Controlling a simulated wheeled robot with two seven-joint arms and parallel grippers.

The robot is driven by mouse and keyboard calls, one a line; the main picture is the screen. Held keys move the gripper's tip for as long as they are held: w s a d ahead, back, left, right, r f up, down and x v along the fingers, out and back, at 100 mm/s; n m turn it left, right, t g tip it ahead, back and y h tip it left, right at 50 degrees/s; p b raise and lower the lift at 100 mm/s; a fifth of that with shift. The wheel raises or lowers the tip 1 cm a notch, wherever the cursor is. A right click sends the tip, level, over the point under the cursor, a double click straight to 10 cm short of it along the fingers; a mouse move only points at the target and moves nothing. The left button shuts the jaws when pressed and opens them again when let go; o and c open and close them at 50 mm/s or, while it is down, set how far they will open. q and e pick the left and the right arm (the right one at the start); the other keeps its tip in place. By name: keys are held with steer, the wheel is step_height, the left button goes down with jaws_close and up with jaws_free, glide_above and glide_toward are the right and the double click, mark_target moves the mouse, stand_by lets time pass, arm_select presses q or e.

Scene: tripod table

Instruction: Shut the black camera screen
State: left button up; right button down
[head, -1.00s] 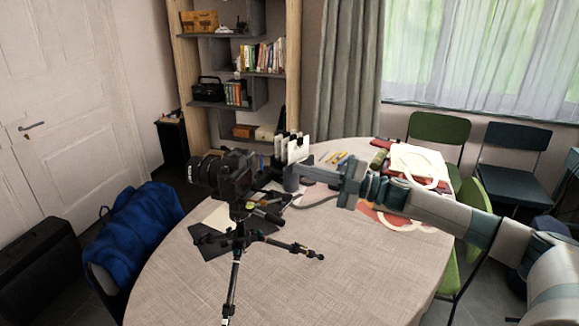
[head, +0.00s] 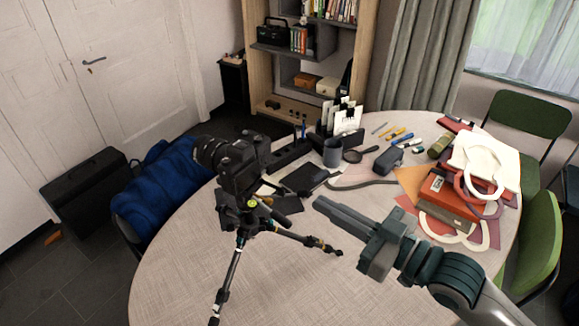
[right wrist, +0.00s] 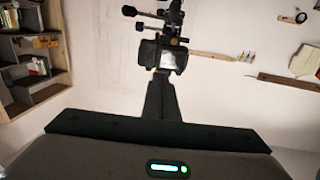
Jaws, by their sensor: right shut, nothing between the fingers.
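The black camera (head: 238,165) stands on a tripod (head: 236,262) at the table's near left, its lens pointing left. Its screen cannot be made out clearly in the head view, so I cannot tell how far it is open. My right gripper (head: 318,206) is shut and empty, to the right of the camera and apart from it, fingers pointing left. In the right wrist view, which looks upside down, the shut fingers (right wrist: 160,95) point at a dark body with a pale panel, seemingly the camera (right wrist: 165,57). My left gripper is not in view.
The round table (head: 300,285) is clear at the front. A grey mug (head: 332,153), a magnifying glass (head: 362,154) and a card holder (head: 342,122) stand behind the gripper. Bags and books (head: 450,200) lie at the right. A tripod leg (head: 310,241) reaches toward the gripper.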

mark_target(248, 177)
steer(key=shift+a, duration=0.15)
steer(key=p+x, duration=0.6)
steer(key=x, duration=0.8)
steer(key=shift+f, duration=0.1)
